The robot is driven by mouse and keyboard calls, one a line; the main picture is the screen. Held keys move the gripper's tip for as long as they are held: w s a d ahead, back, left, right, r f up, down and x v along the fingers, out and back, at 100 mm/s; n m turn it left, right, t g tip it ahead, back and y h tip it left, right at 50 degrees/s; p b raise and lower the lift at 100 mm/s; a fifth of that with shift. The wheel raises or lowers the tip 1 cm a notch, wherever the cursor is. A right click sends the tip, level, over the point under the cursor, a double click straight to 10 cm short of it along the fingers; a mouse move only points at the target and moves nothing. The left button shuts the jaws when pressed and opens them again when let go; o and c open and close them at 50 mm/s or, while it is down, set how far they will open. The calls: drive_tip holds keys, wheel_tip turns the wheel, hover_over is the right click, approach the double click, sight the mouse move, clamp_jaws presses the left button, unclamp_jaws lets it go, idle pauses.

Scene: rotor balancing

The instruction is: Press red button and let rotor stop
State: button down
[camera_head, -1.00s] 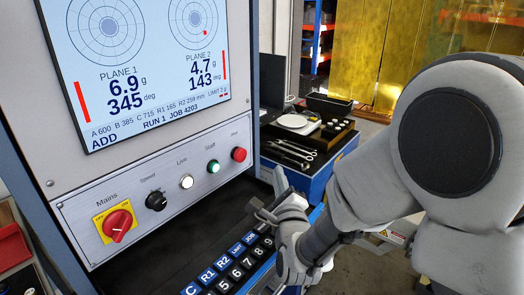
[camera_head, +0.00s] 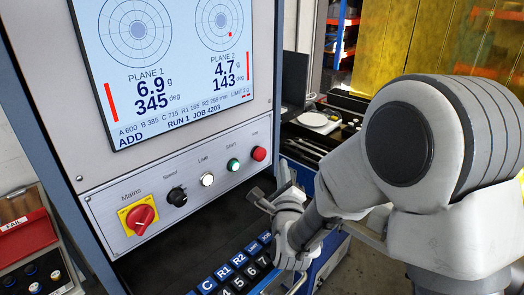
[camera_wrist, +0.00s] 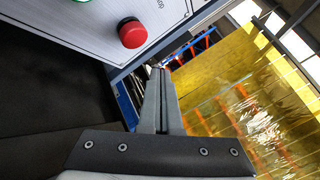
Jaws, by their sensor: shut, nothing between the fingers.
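The red button (camera_head: 259,153) is at the right end of the control panel's row. It stands out from the panel and does not look pushed in. It also shows large in the wrist view (camera_wrist: 132,33), upper left of my fingers. My gripper (camera_head: 284,172) is just below and right of the button in the head view, fingers pointing up. In the wrist view my gripper (camera_wrist: 158,74) is shut and empty, its tips to the right of the button and apart from it. The rotor is not in view. The screen (camera_head: 170,70) reads RUN 1, ADD.
Left of the red button are a green button (camera_head: 233,165), a white button (camera_head: 207,179), a black knob (camera_head: 177,197) and the red mains switch (camera_head: 140,217). A keypad (camera_head: 225,275) lies below my gripper. A tool cart and yellow curtain stand behind.

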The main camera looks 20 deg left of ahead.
sight(265, 152)
drive_tip(key=shift+w+a+b, duration=0.35)
drive_tip(key=shift+a, duration=0.55)
drive_tip(key=shift+w+a+b, duration=0.35)
drive_tip(key=shift+a, duration=0.55)
drive_tip(key=shift+w+a+f+b, duration=0.1)
drive_tip(key=shift+a+f+b, duration=0.1)
drive_tip(key=shift+b, duration=0.3)
idle(0.4)
drive_tip(key=shift+w+a+r+b, duration=0.2)
drive_tip(key=shift+w+a+b, duration=0.05)
drive_tip(key=shift+a+b, duration=0.35)
idle(0.7)
drive_tip(key=shift+d, duration=0.1)
drive_tip(key=shift+s+d+b, duration=0.35)
drive_tip(key=shift+d+b, duration=0.35)
drive_tip(key=shift+b, duration=0.05)
drive_tip(key=shift+d, duration=0.1)
